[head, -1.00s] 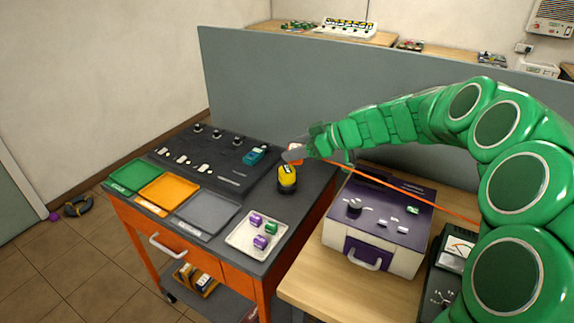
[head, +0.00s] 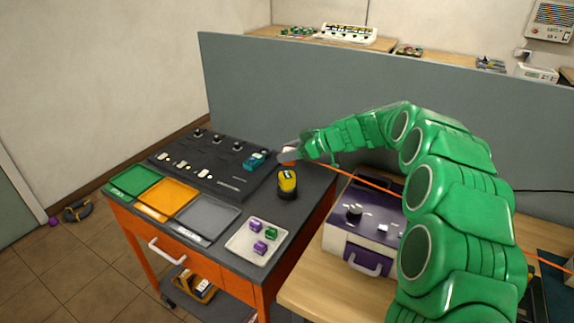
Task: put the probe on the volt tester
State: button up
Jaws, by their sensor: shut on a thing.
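My gripper (head: 287,155) is at the end of the green arm, above the far right part of the dark cart top. It is shut on the probe, of which a small orange part (head: 287,163) shows at the grey fingers; the fingers hide most of it. An orange lead (head: 375,180) runs from the gripper to the right, behind my arm. A small yellow-and-black device (head: 288,182), which looks like the volt tester, stands on the cart just below the gripper in the picture. The probe appears apart from it.
A black panel (head: 187,172) with knobs and a teal piece (head: 256,160) lies left of the gripper. Green, orange and grey trays line the cart's front. A white tray (head: 238,244) holds purple and green blocks. A purple-topped case (head: 345,232) stands right. A grey partition (head: 290,95) stands behind.

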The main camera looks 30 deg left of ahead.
aim_at(287, 174)
jog(key=shift+w+a+f, duration=0.35)
jog(key=shift+w+f, duration=0.1)
jog(key=shift+f, duration=0.2)
jog(key=shift+w+a+f, duration=0.35)
jog(key=shift+w+f, duration=0.05)
jog(key=shift+f, duration=0.2)
jog(key=shift+w+a+f, duration=0.35)
jog(key=shift+w+f, duration=0.1)
jog(key=shift+f, duration=1.9)
jog(key=shift+f, duration=0.1)
jog(key=o, duration=1.1)
